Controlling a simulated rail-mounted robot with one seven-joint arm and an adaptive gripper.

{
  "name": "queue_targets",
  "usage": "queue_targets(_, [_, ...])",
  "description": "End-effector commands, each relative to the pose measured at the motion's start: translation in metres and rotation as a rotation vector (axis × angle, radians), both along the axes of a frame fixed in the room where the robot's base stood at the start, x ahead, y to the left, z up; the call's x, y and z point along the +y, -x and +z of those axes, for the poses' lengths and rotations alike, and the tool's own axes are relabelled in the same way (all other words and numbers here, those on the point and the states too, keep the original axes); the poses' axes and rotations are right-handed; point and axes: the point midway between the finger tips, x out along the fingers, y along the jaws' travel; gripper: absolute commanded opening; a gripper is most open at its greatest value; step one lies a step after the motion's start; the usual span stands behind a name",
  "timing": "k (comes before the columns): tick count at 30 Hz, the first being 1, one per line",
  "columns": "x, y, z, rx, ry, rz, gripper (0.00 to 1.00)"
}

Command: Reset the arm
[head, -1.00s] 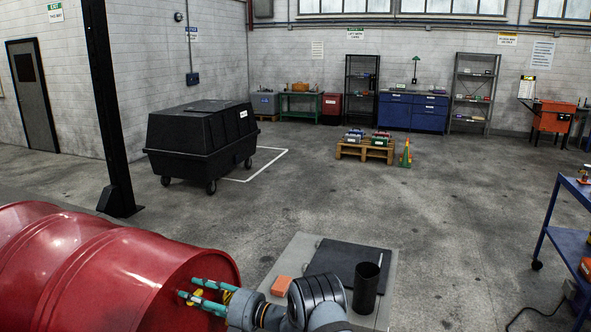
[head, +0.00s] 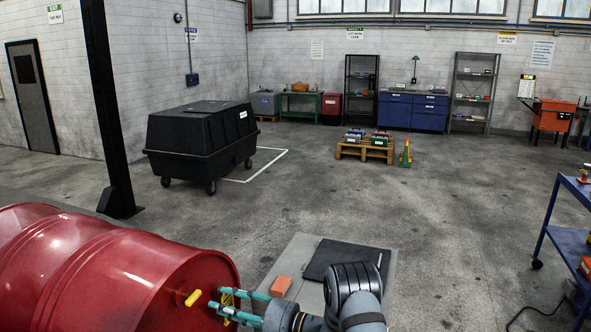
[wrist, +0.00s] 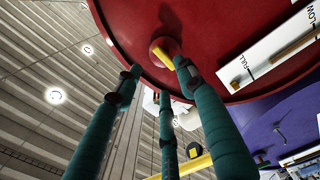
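My gripper (head: 218,298) has teal fingers and is at the lower middle of the head view, just right of the end face of a red drum (head: 95,262) lying on its side. Its fingers are spread with nothing between them. A yellow handle (head: 193,298) on the drum's end face is just left of the fingertips, apart from them. In the wrist view the drum face (wrist: 215,30) fills the top, and the yellow handle (wrist: 163,56) on a red knob is beyond the spread fingers (wrist: 158,75).
An orange block (head: 281,286) and a dark mat (head: 325,256) lie on a grey surface beside my arm. A FULL/LOW gauge plate (wrist: 265,50) is on the drum. A black wheeled bin (head: 200,140), a pallet (head: 365,150) and a blue cart (head: 570,240) stand farther off.

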Motion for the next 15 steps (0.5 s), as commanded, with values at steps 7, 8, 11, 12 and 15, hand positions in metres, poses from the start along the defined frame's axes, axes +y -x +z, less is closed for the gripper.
queue_targets(7, [0.052,-0.019,0.000,-0.003,0.001,0.001,0.40])
queue_targets(8, [0.058,-0.021,0.000,-0.002,0.000,0.000,0.40])
queue_targets(11, [0.078,-0.028,0.000,-0.003,0.000,0.001,0.40])
queue_targets(12, [0.086,-0.031,0.000,-0.003,0.000,0.000,0.40])
queue_targets(15, [0.088,-0.033,-0.002,-0.082,0.030,-0.004,0.40])
